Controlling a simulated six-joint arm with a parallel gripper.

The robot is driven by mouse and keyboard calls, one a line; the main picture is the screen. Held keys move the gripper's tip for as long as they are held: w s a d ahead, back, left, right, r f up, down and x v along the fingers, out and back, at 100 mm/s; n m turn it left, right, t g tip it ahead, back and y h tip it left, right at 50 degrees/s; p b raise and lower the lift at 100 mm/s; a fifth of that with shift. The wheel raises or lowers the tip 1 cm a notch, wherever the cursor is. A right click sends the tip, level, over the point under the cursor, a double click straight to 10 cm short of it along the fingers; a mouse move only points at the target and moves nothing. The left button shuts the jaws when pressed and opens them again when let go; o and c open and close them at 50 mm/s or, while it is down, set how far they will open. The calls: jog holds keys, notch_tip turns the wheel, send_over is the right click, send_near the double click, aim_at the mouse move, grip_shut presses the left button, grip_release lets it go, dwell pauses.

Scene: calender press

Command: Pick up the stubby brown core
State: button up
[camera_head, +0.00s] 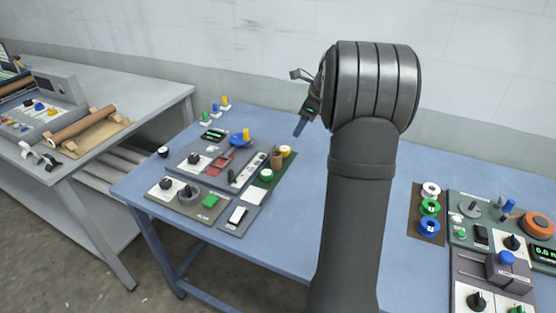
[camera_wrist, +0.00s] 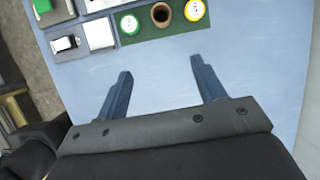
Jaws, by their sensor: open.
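The stubby brown core (camera_head: 276,160) is a short, hollow tube standing upright on a green mat (camera_head: 288,168) on the blue table. In the wrist view the core (camera_wrist: 161,14) shows near the top edge, its dark bore facing the camera. It stands between a green-rimmed white roll (camera_wrist: 129,24) and a yellow-rimmed white roll (camera_wrist: 194,10). My gripper (camera_wrist: 161,68) is open and empty, its two blue fingers spread over bare table, apart from the core. In the head view my gripper (camera_head: 301,126) hangs above the table, behind and right of the core; my arm partly hides it.
Control panels (camera_head: 225,160) with knobs and buttons lie left of the mat. Coloured spools (camera_head: 429,207) and more panels (camera_head: 510,250) are at the right. A longer brown roll (camera_head: 82,126) lies on the grey table at the left. The blue table's middle is clear.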

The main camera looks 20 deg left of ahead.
jog(key=a+m, duration=0.1)
jog(key=a, duration=0.3)
send_near(276, 154)
jog(key=shift+s+a+f, duration=0.3)
jog(key=shift+s+f, duration=0.2)
jog(key=shift+f, duration=0.05)
jog(key=shift+s+a+f, duration=0.3)
jog(key=shift+s+f, duration=0.25)
jog(key=shift+f, duration=0.05)
jog(key=shift+w+x, duration=0.15)
jog(key=shift+x, duration=1.3)
jog(key=shift+w+x, duration=0.15)
jog(key=shift+x, duration=1.35)
jog(key=shift+d, duration=0.25)
jog(key=c, duration=1)
